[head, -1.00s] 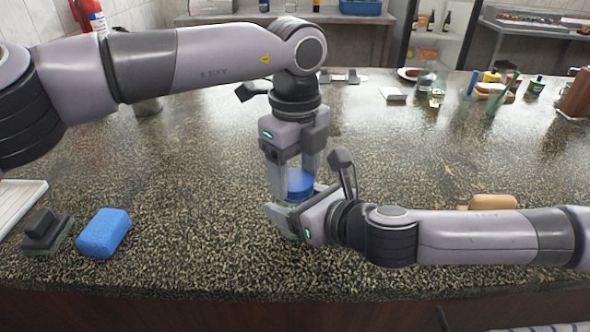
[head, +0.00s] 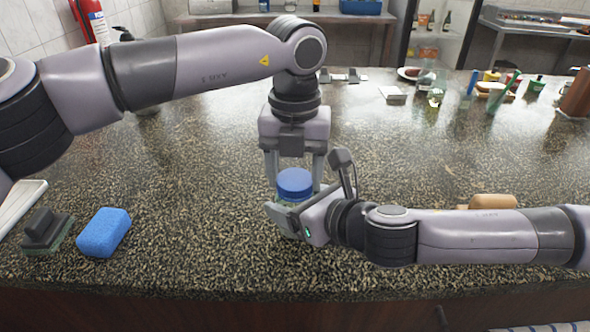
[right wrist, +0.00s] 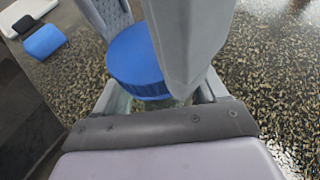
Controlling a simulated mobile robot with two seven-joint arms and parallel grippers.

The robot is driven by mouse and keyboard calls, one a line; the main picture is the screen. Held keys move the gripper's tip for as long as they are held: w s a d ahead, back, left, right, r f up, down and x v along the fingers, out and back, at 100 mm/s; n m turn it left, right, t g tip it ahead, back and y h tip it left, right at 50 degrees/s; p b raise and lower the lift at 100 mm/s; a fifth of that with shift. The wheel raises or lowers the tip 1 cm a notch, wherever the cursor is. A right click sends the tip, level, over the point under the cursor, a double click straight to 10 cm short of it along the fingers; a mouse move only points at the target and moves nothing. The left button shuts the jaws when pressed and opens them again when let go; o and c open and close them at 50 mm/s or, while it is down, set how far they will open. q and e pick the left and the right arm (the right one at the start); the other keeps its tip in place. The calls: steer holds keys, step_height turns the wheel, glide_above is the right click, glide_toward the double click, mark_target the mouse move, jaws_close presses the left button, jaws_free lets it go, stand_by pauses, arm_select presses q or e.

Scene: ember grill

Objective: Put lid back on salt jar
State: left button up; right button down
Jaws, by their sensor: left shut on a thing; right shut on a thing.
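The blue lid (head: 295,183) is on or just at the mouth of the salt jar in the head view; any small gap cannot be made out. My left gripper (head: 294,178) points down from above and is shut on the lid, one finger on each side. The lid also shows in the right wrist view (right wrist: 136,62), between the left gripper's grey fingers. My right gripper (head: 291,215) comes in from the right and is shut on the salt jar (right wrist: 160,103) below the lid. The jar is clear and mostly hidden by fingers and lid.
A blue sponge (head: 104,232) and a dark scraper block (head: 47,231) lie on the counter at the left, near a white tray (head: 20,205). A tan loaf-like thing (head: 493,202) lies behind my right arm. Bottles and dishes stand at the back right. The middle counter is clear.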

arm_select(q)
steer(key=o, duration=1.2)
steer(key=shift+c, duration=0.2)
steer(key=shift+d, duration=0.15)
steer(key=shift+r, duration=0.1)
step_height(320, 180, up, 4)
steer(key=shift+r, duration=0.2)
steer(key=shift+c, duration=0.4)
